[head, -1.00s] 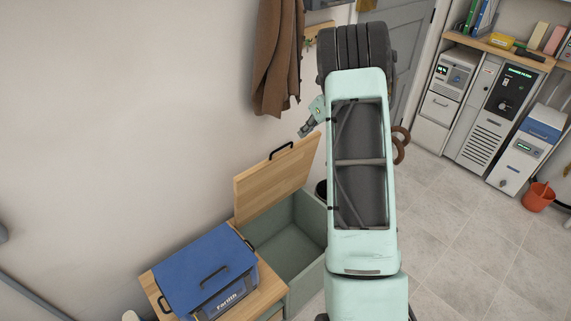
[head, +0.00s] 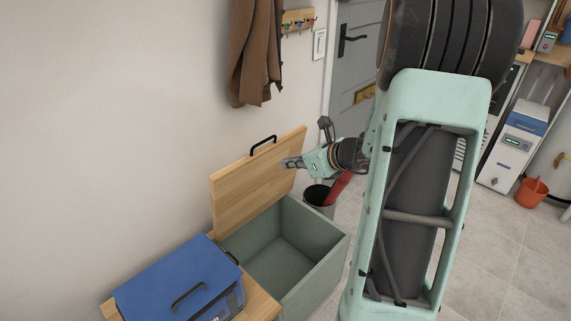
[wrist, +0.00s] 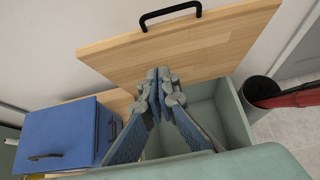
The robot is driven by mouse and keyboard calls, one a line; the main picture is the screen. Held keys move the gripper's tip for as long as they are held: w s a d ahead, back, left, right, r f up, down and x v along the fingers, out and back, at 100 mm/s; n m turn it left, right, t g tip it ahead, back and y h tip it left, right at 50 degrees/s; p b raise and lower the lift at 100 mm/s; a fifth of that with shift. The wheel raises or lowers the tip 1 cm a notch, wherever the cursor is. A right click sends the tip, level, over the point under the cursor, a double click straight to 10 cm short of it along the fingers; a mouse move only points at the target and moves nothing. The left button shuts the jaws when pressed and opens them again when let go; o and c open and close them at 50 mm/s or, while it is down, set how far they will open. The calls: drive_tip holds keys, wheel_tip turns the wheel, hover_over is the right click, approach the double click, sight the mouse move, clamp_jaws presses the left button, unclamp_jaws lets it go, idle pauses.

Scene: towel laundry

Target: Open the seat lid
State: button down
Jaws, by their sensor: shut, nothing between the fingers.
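The wooden seat lid (head: 258,180) stands raised on the green storage bench (head: 318,257), tilted back toward the wall. Its black handle (head: 263,144) is on the top edge. The compartment under it is open and looks empty. In the head view my gripper (head: 285,163) is in front of the lid's right upper part; I cannot tell whether it touches. In the wrist view the lid (wrist: 190,50) and its handle (wrist: 170,13) show beyond my gripper (wrist: 158,75), whose fingertips are together with nothing between them.
A blue box (head: 180,280) sits on the bench's left part. A dark bin (head: 318,196) with something red stands right of the bench by the wall. A brown coat (head: 255,50) hangs above.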

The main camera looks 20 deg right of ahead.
sight(256, 154)
drive_tip(key=shift+w+a+f+b, duration=0.2)
drive_tip(key=shift+w+a+f, duration=0.45)
drive_tip(key=shift+w, duration=0.9)
drive_tip(key=shift+w+a+f+b, duration=0.15)
drive_tip(key=shift+w+a+f, duration=0.45)
drive_tip(key=shift+w, duration=1)
drive_tip(key=shift+w+a+f+b, duration=0.2)
drive_tip(key=shift+w+a+f, duration=0.45)
drive_tip(key=shift+w, duration=0.9)
drive_tip(key=shift+r, duration=0.15)
drive_tip(key=p, duration=0.1)
drive_tip(key=w+r+p, duration=0.1)
drive_tip(key=p, duration=0.1)
drive_tip(key=shift+w+a, duration=0.15)
drive_tip(key=shift+a, duration=0.15)
drive_tip(key=w+p, duration=0.1)
drive_tip(key=w+a+g+p, duration=0.1)
drive_tip(key=p, duration=0.1)
drive_tip(key=shift+r, duration=0.35)
drive_tip(key=w+p, duration=0.1)
drive_tip(key=w+a+p, duration=0.1)
drive_tip(key=w, duration=0.1)
drive_tip(key=w+a, duration=0.1)
drive_tip(key=shift+w+r+p, duration=0.15)
drive_tip(key=shift+w+p, duration=0.2)
drive_tip(key=shift+p, duration=0.05)
